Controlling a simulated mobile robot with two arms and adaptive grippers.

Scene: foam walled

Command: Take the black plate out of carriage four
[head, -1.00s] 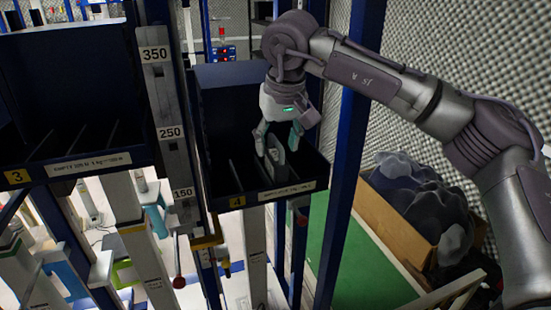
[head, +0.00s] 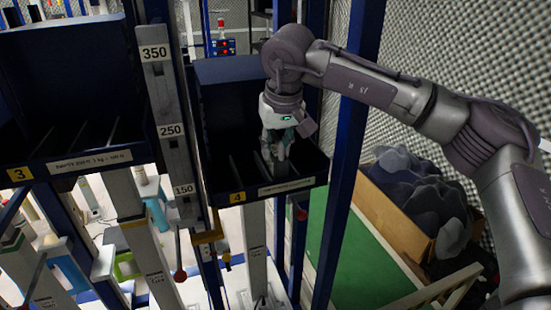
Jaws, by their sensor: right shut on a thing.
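Carriage four (head: 222,200) is a dark blue open bin with a yellow "4" label on its front edge and thin upright dividers inside. My right gripper (head: 278,155) reaches down into its right part and is shut on a dark grey upright plate (head: 267,158). The plate still stands low among the dividers. Fingers and shadow hide most of it, and I cannot tell whether its bottom touches the bin floor. My left gripper is not in view.
Carriage three (head: 70,90) is a similar bin at the left. A grey scale post (head: 165,110) marked 350, 250 and 150 stands between the bins. A blue upright (head: 345,150) rises close right of carriage four. A box of dark foam lumps (head: 400,215) stands further right.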

